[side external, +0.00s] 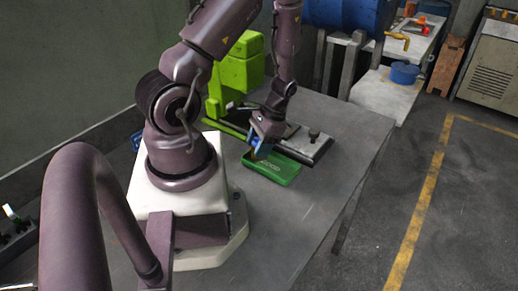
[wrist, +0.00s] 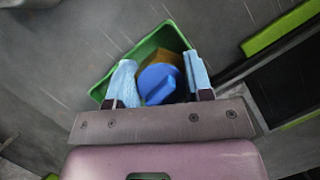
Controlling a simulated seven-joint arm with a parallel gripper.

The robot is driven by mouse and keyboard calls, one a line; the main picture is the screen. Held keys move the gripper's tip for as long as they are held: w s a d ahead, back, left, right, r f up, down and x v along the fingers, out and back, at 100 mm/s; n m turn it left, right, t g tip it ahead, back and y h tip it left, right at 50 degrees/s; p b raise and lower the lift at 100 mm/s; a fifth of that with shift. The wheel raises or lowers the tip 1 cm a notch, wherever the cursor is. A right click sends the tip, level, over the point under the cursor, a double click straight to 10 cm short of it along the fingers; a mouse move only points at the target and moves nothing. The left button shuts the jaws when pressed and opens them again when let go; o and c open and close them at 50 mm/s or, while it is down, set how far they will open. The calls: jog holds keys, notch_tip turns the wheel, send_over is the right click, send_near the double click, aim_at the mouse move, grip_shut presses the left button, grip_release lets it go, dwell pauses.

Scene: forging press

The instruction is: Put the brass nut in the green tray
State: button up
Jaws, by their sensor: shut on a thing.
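The green tray (side external: 272,168) lies on the table beside a dark metal plate in the side view. In the wrist view the green tray (wrist: 158,42) is below and beyond my fingers. My gripper (side external: 261,148) is over the tray's left part. In the wrist view my gripper (wrist: 160,66) has light blue fingers on either side of the brass nut (wrist: 172,58), shut on it. A round blue piece with a ridge (wrist: 158,84) covers the nut's near side; I cannot tell whether it is part of it. The gap between nut and tray floor is hard to judge.
A dark plate with a small knob (side external: 314,134) lies just behind the tray. A bright green machine (side external: 236,78) stands behind my arm. A blue drum (side external: 350,14) is at the back. The table's right part (side external: 335,175) is clear.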

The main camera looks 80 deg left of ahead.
jog(key=shift+f, duration=0.7)
jog(key=shift+f, duration=0.15)
jog(key=o, duration=1)
jog(key=shift+o, duration=0.2)
